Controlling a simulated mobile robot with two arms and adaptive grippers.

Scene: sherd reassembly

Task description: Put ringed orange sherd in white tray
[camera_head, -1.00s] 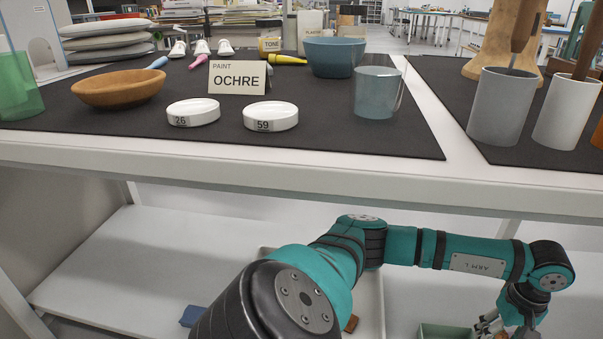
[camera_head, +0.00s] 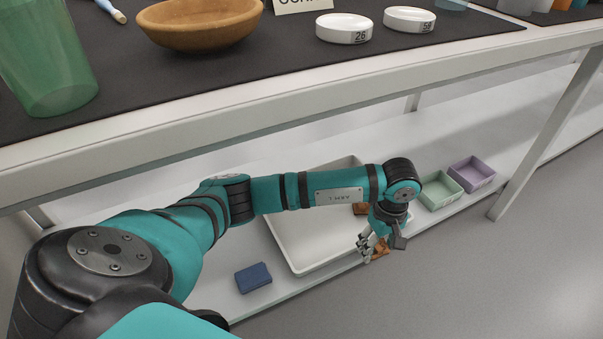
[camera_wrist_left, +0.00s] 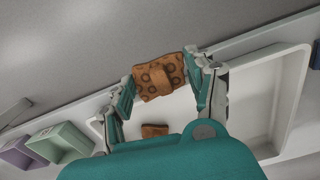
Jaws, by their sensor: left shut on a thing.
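My left gripper (camera_head: 371,251) is shut on the ringed orange sherd (camera_head: 380,249). The left wrist view shows this sherd (camera_wrist_left: 158,76) between the two fingers, with dark rings on its face and a raised band. The white tray (camera_head: 296,240) lies on the lower shelf, partly hidden by my left arm. In the head view the held sherd appears by the tray's front right corner; its height above the shelf is hard to tell. My right gripper is not in view.
Another orange-brown sherd (camera_wrist_left: 155,130) lies in the tray. A blue block (camera_head: 253,277) is left of the tray. A green box (camera_head: 440,190) and a purple box (camera_head: 472,172) stand to the right. The tabletop edge (camera_head: 250,110) overhangs the shelf.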

